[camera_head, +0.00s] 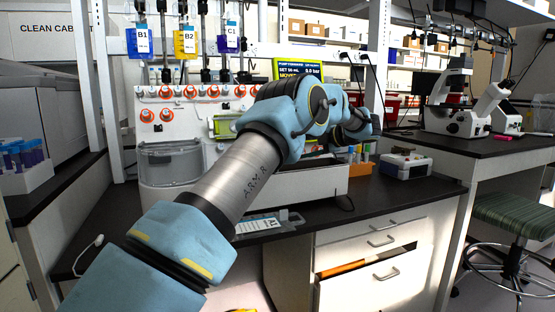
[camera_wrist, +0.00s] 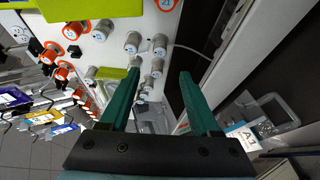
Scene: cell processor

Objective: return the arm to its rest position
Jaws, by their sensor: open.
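My arm (camera_head: 245,175) reaches from the lower left of the head view, up and over the dark bench, and bends in front of the cell processor (camera_head: 155,118). Its far end is near the bench's right part, and I cannot make out the fingers there. In the wrist view my gripper (camera_wrist: 161,75) has its two teal fingers apart with nothing held between them. Beyond the fingers is the processor's white panel (camera_wrist: 115,50) with orange and grey knobs, turned on its side. I cannot tell the exact gap to it.
Hanging bags B1 (camera_head: 139,42), B2 (camera_head: 186,43) and C1 (camera_head: 228,38) are above the processor. An orange tube rack (camera_head: 360,168) and a white-and-blue box (camera_head: 405,165) stand to the right. A microscope (camera_head: 450,105) and green stool (camera_head: 515,215) are farther right.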

